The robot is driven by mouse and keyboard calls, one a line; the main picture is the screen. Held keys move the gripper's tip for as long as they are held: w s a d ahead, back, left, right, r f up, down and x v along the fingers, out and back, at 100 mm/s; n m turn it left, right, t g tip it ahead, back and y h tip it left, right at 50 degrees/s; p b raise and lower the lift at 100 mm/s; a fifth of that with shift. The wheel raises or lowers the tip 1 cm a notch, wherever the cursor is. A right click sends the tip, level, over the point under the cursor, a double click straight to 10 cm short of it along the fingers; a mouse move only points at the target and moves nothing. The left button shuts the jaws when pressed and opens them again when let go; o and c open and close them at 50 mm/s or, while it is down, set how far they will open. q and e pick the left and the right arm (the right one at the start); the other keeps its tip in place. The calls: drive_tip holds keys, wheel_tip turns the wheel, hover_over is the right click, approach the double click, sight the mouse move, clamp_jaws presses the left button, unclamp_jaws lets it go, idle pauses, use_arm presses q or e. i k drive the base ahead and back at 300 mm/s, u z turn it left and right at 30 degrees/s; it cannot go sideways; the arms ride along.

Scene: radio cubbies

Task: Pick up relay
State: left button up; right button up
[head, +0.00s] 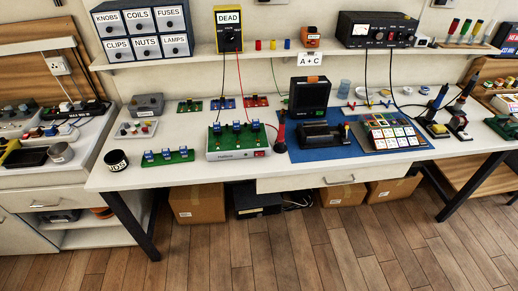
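No part is clearly labelled as a relay in the head view. Several small blue blocks sit on a green board on top of a white test box (228,155) at the middle of the bench. More blue blocks (167,153) stand on a separate green board (181,156) to its front left. A small orange-and-dark box (308,38) sits on the shelf above an "A + C" sign (310,61). I cannot tell which of these is the relay. Neither of my grippers shows in this view.
A black cup (117,166) stands near the bench's front left. Test leads hang from the yellow "DEAD" meter (229,35). Open wooden floor (290,245) lies in front.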

sight(255, 122)
drive_tip(key=z, duration=1.3)
drive_tip(key=k, duration=0.1)
drive_tip(key=u, duration=2.4)
drive_tip(key=i, duration=1.05)
drive_tip(key=z, duration=0.95)
drive_tip(key=i, duration=0.7)
drive_tip(key=z, duration=0.75)
